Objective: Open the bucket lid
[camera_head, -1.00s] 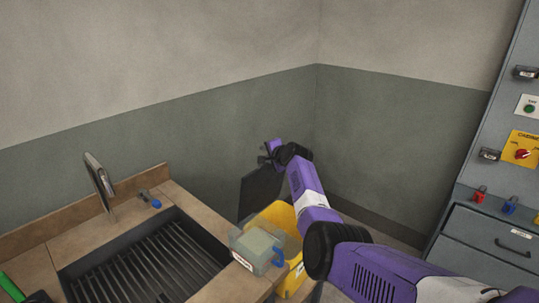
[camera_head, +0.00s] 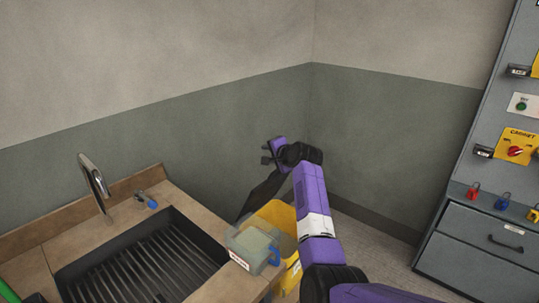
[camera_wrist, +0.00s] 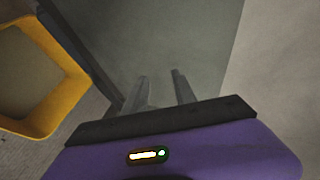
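The yellow bucket (camera_head: 279,216) stands beyond the right end of the sink counter, partly hidden by my arm and a clear container. Its dark lid (camera_head: 262,194) is raised off the opening and tilted up behind the bucket. In the wrist view, the bucket (camera_wrist: 75,87) shows its open mouth at the left, and the lid (camera_wrist: 80,50) is a dark slanting band beside its rim. My gripper (camera_head: 268,154) is above the lid near the wall corner. In the wrist view, its fingers (camera_wrist: 160,76) are apart with nothing visible between them; whether one touches the lid is unclear.
A clear container with a blue clasp (camera_head: 252,246) sits at the counter's right end, close to my arm. The sink (camera_head: 140,262) and tap (camera_head: 95,180) are at left. Walls stand close behind my gripper. A grey cabinet (camera_head: 490,235) is at right, with floor between.

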